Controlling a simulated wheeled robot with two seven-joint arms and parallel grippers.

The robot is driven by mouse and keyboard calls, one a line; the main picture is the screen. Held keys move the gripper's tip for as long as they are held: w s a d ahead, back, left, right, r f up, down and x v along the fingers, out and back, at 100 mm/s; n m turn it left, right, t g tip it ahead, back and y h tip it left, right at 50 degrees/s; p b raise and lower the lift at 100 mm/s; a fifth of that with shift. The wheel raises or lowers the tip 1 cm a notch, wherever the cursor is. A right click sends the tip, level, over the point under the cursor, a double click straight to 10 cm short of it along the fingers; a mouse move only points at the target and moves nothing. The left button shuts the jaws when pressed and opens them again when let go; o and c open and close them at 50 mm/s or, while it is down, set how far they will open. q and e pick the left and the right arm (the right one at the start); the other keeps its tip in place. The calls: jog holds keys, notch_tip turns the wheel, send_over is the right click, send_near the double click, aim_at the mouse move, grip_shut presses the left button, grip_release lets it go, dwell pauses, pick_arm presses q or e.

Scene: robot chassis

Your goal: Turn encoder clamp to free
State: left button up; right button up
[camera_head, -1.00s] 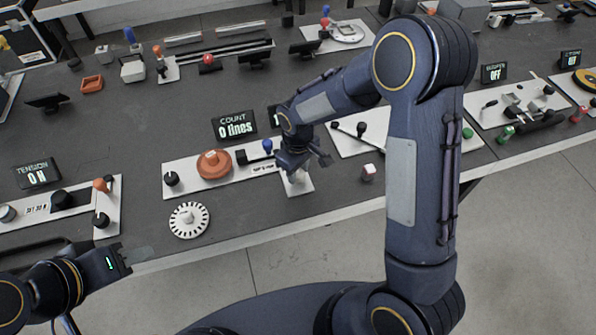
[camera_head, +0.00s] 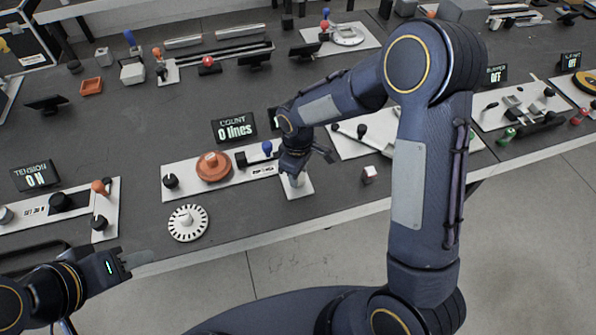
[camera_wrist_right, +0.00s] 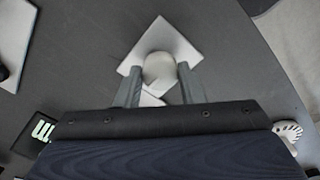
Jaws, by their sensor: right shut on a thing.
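The encoder station is a white panel (camera_head: 222,181) with a black knob (camera_head: 170,181), an orange round part (camera_head: 213,167) and a blue-topped lever (camera_head: 267,148). A display (camera_head: 235,128) behind it reads "COUNT 0 lines". A pale round knob (camera_wrist_right: 159,72) stands on a small white plate (camera_wrist_right: 176,38), beside the panel's right end. My right gripper (camera_head: 296,172) points down at this plate and is shut on the pale knob, with a finger on each side in the right wrist view (camera_wrist_right: 161,80). My left gripper (camera_head: 138,260) is over the table's front edge, away from the station; its finger gap is unclear.
A white slotted disc (camera_head: 188,223) lies on the table in front of the panel. A small white-and-red cube (camera_head: 369,174) sits right of the plate. The tension station (camera_head: 78,205) is at the left. Dark table is bare between these things.

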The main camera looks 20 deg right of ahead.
jog(key=o, duration=1)
notch_tip(320, 180, up, 8)
jog(key=shift+f, duration=0.15)
jog(key=shift+d+r, duration=0.15)
jog(key=shift+r, duration=0.05)
jog(key=s+d+r+m+t+y, duration=0.25)
jog(key=s+d+r+m, duration=0.4)
jog(key=s+r, duration=0.35)
jog(key=s+m+t+y, duration=0.1)
jog(key=s+m+t, duration=0.2)
jog(key=s, duration=0.9)
jog(key=shift+d+f+m, duration=0.2)
jog(key=shift+d+m, duration=0.15)
jog(key=shift+m, duration=0.6)
